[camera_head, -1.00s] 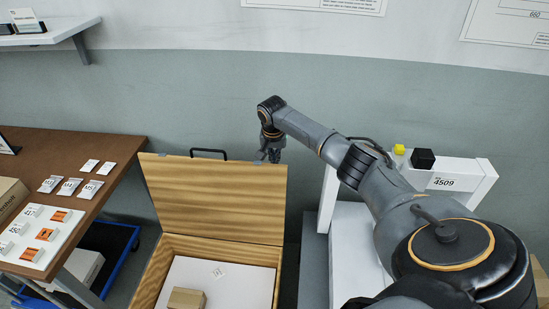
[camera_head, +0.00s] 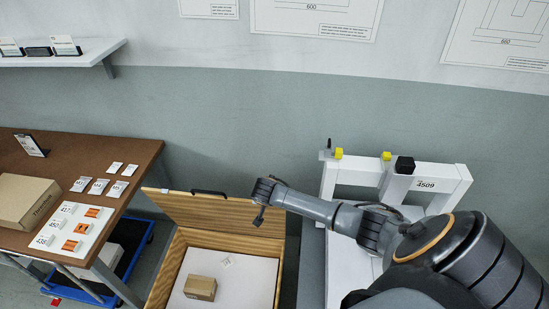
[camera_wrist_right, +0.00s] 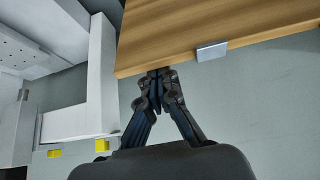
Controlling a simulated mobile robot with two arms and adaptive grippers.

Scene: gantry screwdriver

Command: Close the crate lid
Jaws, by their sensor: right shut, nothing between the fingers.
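The wooden crate (camera_head: 278,270) stands on the floor at the bottom middle of the head view. My right gripper (camera_head: 259,217) is at the lid's upper right corner. In the right wrist view the gripper's fingers (camera_wrist_right: 159,76) are shut and empty, with their tips at the lid's edge (camera_wrist_right: 215,35); I cannot tell whether they touch it. My left gripper is not in view.
A small cardboard box (camera_head: 200,287) lies inside the crate. A brown table (camera_head: 60,160) with a larger carton and packets stands left. A white gantry frame (camera_head: 440,190) stands right, close to my right arm. A blue cart (camera_head: 130,262) is under the table.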

